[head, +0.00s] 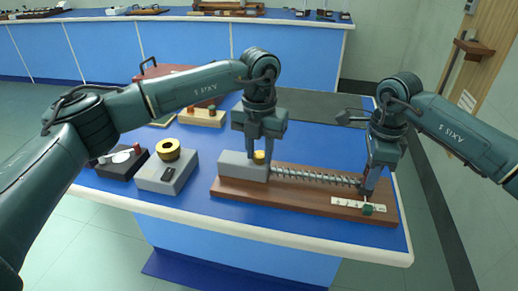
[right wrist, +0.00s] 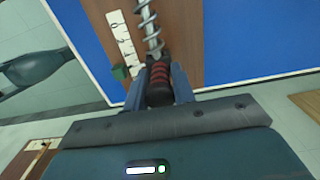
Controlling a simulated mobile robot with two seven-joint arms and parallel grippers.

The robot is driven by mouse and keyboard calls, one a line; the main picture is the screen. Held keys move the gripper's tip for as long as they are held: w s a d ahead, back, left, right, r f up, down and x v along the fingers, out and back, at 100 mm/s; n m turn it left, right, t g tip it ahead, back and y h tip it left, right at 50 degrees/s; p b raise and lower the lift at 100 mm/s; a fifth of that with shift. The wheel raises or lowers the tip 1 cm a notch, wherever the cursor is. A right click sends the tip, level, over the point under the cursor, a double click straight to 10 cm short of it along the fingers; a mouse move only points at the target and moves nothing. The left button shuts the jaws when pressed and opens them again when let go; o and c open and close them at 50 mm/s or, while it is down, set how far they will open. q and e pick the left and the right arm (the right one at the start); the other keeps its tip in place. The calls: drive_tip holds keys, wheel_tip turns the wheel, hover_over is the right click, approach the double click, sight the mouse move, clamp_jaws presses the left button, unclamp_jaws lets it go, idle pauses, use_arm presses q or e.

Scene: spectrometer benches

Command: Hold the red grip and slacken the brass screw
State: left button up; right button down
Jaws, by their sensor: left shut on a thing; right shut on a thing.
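A brown wooden board (head: 300,212) lies on the blue bench and bears a grey block (head: 238,165) at its left end. The brass screw (head: 260,157) is a small yellow knob on top of this block. My left gripper (head: 262,155) points down and is shut on the brass screw, partly hiding it. A coiled spring (head: 315,177) runs right from the block towards my right gripper (head: 372,192). In the right wrist view the red grip (right wrist: 160,80), black with red bands, sits between the right fingers, in line with the spring. My right gripper is shut on it.
A white scale (head: 350,204) and a small green piece (head: 374,209) lie beside the right gripper. Left on the bench are a grey box with a yellow ring (head: 168,150), a black box (head: 118,163) and a wooden block (head: 203,117). A dark mat (head: 320,107) lies behind.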

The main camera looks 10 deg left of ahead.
sight(260, 155)
use_arm(q)
drive_tip(key=n, duration=0.4)
drive_tip(key=shift+r+n, duration=0.1)
drive_tip(key=shift+n, duration=0.3)
drive_tip(key=shift+w, duration=0.1)
idle(0.3)
drive_tip(key=o, duration=1)
drive_tip(key=shift+c, duration=0.2)
wheel_tip(260, 155, up, 12)
